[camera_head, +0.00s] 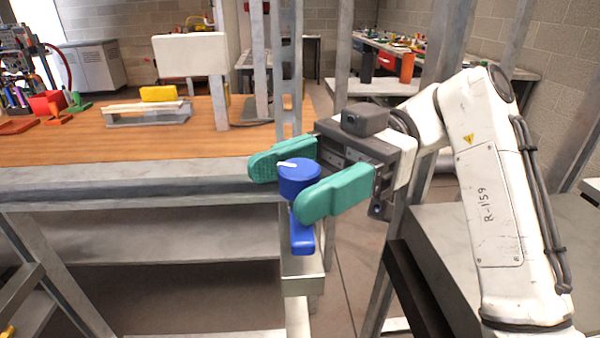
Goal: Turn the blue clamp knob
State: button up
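The blue clamp knob (299,181) is a round cap with a white pointer mark on top. It sits above a blue clamp body (302,238) at the right end of the workbench, by a grey metal post. My gripper (296,182) reaches in from the right with its two teal fingers spread wide. One finger is on the far left side of the knob and the other on its near right side. The knob is between them. The near finger hides part of the knob's lower right. I cannot see whether either finger touches it.
The wooden workbench (60,148) with a grey front edge extends left. Metal uprights (342,55) rise close behind my gripper. A grey surface (455,235) lies below my arm.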

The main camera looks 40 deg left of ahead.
notch_tip(320, 180, up, 3)
jog(key=shift+f, duration=0.15)
jog(key=s+d+r+p, duration=0.1)
jog(key=s+d+r, duration=0.6)
jog(key=s+r, duration=0.3)
jog(key=shift+s+d+r, duration=0.15)
jog(key=shift+s+d, duration=0.05)
jog(key=shift+s, duration=0.8)
jog(key=shift+w+p, duration=0.1)
jog(key=shift+p, duration=0.2)
